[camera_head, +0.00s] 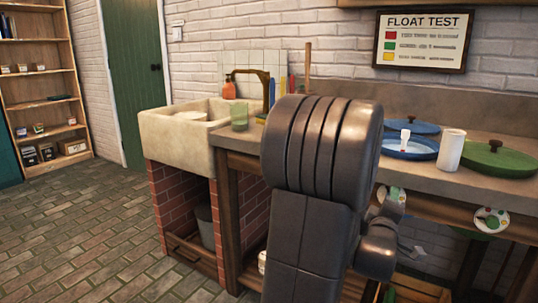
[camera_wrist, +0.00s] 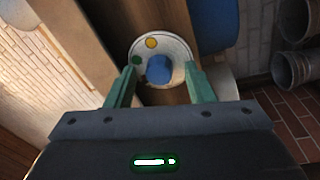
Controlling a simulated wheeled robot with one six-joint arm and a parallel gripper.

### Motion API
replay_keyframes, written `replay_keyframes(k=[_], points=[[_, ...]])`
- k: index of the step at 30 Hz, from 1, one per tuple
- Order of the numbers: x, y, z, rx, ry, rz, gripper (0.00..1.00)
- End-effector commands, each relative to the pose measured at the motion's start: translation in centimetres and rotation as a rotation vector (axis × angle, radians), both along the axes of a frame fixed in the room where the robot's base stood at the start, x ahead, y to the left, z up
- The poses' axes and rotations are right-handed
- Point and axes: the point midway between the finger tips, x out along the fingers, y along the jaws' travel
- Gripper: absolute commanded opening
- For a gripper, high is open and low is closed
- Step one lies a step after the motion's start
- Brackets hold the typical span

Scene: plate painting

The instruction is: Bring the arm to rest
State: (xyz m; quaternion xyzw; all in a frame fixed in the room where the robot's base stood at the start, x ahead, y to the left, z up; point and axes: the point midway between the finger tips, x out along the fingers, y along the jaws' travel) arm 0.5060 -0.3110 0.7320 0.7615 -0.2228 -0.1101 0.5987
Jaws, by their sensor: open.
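My arm (camera_head: 320,180) stands large and dark in the middle of the head view and hides part of the counter. My gripper (camera_wrist: 159,70) shows in the wrist view with its two green fingers apart. Beyond the fingers is a round white disc (camera_wrist: 178,45) with a yellow and a green spot. A blue round thing (camera_wrist: 159,69) appears between the fingertips, over the disc. I see no finger pressed on it, and the distance to it cannot be told.
The counter (camera_head: 400,174) holds blue dishes (camera_head: 408,150), a white cylinder (camera_head: 450,149) and a green lidded dish (camera_head: 497,161). A spotted white disc (camera_head: 490,219) is below. The stone sink (camera_head: 178,138) stands left; the brick floor (camera_head: 85,235) there is open.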

Motion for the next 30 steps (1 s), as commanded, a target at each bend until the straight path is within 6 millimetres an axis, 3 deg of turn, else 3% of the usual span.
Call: replay_keyframes(k=[6, 11, 30], points=[[-0.2, 0.1, 0.0, -0.003, 0.001, 0.000, 0.48], [-1.4, 0.8, -0.1, -0.006, 0.005, 0.000, 0.48], [-11.6, 6.3, -1.3, -0.007, 0.004, 0.000, 0.48]])
